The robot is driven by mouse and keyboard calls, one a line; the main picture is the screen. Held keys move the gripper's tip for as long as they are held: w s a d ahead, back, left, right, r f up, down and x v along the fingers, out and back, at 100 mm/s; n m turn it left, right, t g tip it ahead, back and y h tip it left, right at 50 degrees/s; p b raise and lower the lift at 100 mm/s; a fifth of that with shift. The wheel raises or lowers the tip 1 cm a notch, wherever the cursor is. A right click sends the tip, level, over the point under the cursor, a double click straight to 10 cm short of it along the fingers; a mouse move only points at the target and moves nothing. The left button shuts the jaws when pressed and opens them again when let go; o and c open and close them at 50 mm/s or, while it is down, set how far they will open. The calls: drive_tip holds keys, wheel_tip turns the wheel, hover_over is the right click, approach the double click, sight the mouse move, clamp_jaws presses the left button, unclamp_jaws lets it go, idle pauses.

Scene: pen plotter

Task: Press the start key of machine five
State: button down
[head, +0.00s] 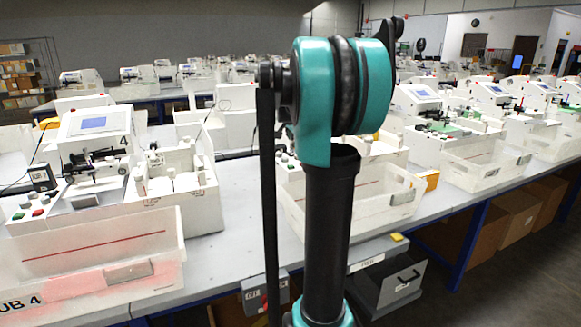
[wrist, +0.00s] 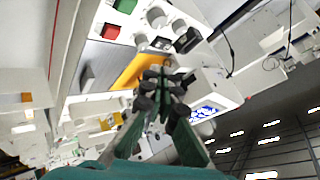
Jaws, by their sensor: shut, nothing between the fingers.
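The machine behind my arm, right of the one marked 4, is mostly hidden in the head view; its white tub (head: 375,203) shows. No number five is readable. The wrist view shows a white machine panel with a green key (wrist: 125,5) and a red key (wrist: 110,31) at the top. Which is the start key is not labelled legibly. My gripper (wrist: 158,78) is shut and empty, in front of an orange part (wrist: 140,71), below and right of both keys in the picture. Whether it touches anything cannot be told. The gripper is hidden in the head view.
Machine 4 (head: 95,130) stands at left, with a red-lined tub (head: 95,250) before it. More machines (head: 420,100) line the bench at right. A grey bin (head: 390,280) and a grey switch box (head: 265,297) sit below the bench edge. Bare bench (head: 240,200) shows between machines.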

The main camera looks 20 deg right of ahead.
sight(291, 166)
drive_tip(key=shift+f, duration=4.35)
drive_tip(key=shift+f, duration=0.15)
drive_tip(key=shift+f, duration=0.3)
drive_tip(key=shift+f, duration=0.4)
drive_tip(key=shift+r, duration=0.85)
drive_tip(key=shift+r, duration=0.1)
drive_tip(key=shift+r, duration=2.4)
drive_tip(key=shift+s+a, duration=0.1)
